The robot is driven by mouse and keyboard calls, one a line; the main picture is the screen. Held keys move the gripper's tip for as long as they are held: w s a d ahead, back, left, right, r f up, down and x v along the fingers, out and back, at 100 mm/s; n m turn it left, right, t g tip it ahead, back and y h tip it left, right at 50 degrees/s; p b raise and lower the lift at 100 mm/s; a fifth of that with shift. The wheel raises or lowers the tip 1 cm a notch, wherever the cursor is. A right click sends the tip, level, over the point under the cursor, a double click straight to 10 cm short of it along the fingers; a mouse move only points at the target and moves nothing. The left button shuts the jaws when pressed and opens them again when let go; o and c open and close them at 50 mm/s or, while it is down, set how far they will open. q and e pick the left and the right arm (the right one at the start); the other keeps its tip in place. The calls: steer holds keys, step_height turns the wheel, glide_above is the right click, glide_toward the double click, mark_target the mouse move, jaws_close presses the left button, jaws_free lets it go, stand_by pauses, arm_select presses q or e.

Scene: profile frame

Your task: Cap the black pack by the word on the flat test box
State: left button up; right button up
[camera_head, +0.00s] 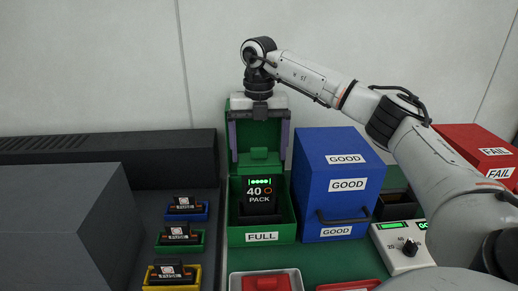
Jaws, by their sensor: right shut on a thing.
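The black pack (261,203) reads "40 PACK" with green lights and stands upright in an open green box (263,236) labelled FULL. My right gripper (259,142) is above and behind the pack, its fingers pointing down. It is shut on a green panel (259,133) that looks like the box's raised lid; the exact contact is hard to tell. The flat test box (403,248) is white, with a dial and a green display at the lower right. Its word starts with "GO"; my arm hides the rest. My left gripper is out of view.
A blue box (330,174) labelled GOOD, with a handle, stands right of the green box. A red FAIL box (474,140) is farther right. Small fuse holders (180,236) stand at left. A tray (237,285) with a red piece lies in front. Green mat (330,263) shows between.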

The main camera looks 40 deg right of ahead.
mark_target(259, 148)
steer(key=o, duration=0.9)
step_height(259, 148, up, 10)
steer(key=shift+r+p, duration=0.2)
steer(key=shift+p, duration=0.25)
steer(key=shift+f, duration=0.1)
